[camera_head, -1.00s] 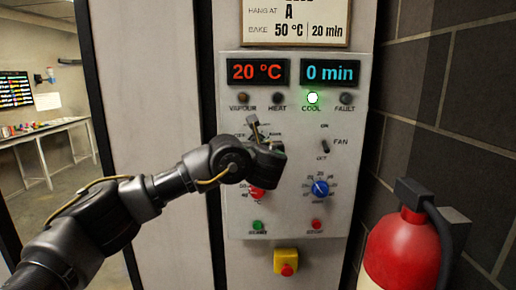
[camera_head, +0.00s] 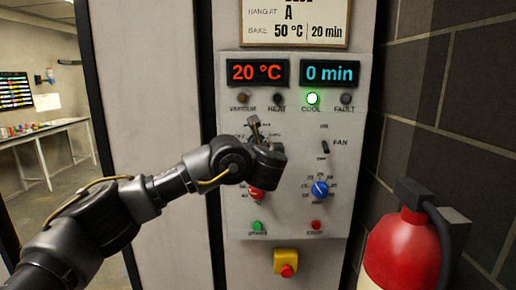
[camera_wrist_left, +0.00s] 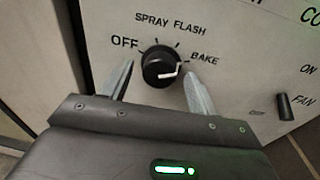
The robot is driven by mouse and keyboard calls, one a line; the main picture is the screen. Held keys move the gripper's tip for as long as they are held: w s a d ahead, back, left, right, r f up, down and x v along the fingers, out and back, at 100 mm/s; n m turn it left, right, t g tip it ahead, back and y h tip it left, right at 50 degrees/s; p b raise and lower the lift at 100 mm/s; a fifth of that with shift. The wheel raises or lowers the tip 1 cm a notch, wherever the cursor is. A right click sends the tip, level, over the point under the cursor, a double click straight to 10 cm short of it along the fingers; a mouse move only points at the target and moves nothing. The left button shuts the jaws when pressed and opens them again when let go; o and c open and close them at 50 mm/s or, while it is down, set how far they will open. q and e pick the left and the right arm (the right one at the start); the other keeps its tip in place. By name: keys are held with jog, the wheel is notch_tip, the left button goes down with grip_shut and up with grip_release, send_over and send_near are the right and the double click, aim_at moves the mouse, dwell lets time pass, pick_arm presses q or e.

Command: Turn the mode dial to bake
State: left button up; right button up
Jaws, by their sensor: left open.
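The mode dial (camera_wrist_left: 160,67) is a black round knob with a white pointer, in the middle of the left wrist view. Its pointer aims right, toward the BAKE label (camera_wrist_left: 205,58), slightly below the word. OFF, SPRAY and FLASH are printed around its left and top. My left gripper (camera_wrist_left: 158,82) is open, with one finger on each side of the dial and a visible gap to it on both sides. In the head view my left gripper (camera_head: 265,139) is in front of the panel and mostly hides the dial. My right gripper is not in view.
The control panel (camera_head: 292,215) also carries a fan switch (camera_head: 325,147), a red knob (camera_head: 255,194), a blue knob (camera_head: 320,189) and a lit green COOL lamp (camera_head: 312,98). A yellow box with a red button (camera_head: 287,268) is below. A red extinguisher (camera_head: 402,250) stands at the right.

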pick_arm(q)
jog(key=s+b, duration=0.1)
jog(key=s, duration=0.9)
jog(key=shift+s+d+r, duration=0.35)
jog(key=shift+f, duration=0.1)
